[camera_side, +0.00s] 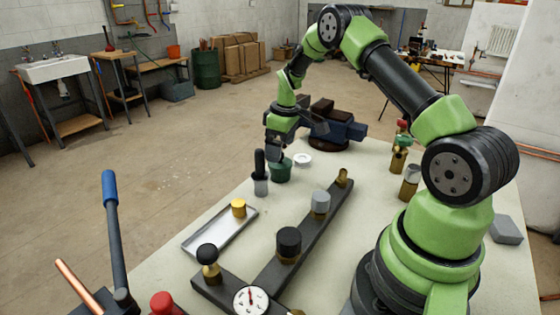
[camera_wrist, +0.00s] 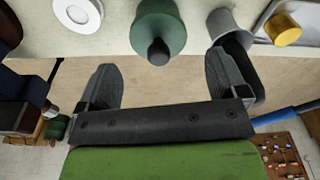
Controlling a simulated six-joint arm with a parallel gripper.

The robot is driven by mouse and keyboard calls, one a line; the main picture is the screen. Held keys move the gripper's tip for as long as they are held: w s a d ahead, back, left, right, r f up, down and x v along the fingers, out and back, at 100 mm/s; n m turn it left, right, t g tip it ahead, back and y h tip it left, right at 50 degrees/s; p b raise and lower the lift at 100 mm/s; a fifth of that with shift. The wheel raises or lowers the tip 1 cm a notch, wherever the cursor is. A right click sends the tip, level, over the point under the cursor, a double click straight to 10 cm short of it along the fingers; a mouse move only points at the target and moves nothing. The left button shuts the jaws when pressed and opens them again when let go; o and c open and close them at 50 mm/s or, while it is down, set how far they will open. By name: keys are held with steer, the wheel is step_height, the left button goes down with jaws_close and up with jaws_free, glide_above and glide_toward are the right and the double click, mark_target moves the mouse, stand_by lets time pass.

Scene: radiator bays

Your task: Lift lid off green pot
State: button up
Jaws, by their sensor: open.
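The green pot (camera_side: 281,173) stands on the pale bench top, just beneath my gripper (camera_side: 275,153). In the wrist view the green pot (camera_wrist: 158,18) lies top centre, with a dark rounded knob (camera_wrist: 158,52) on it. I cannot make out the seam between lid and pot. My gripper (camera_wrist: 160,64) is open and empty, its two dark fingers wide apart. The knob shows between the fingertips in the wrist view, with a gap on both sides. In the side view the fingers hide the pot's top.
A grey cup with a black upright handle (camera_side: 260,170) stands close left of the pot. A white ring (camera_side: 303,160) lies to its right, with a blue vise (camera_side: 342,130) behind. A metal tray (camera_side: 208,241) holds a yellow cylinder (camera_side: 239,208). A dark manifold bar (camera_side: 318,236) lies in front.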

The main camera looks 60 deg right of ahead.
steer(key=shift+w+f, duration=0.1)
steer(key=shift+f, duration=1.45)
steer(key=c, duration=1.7)
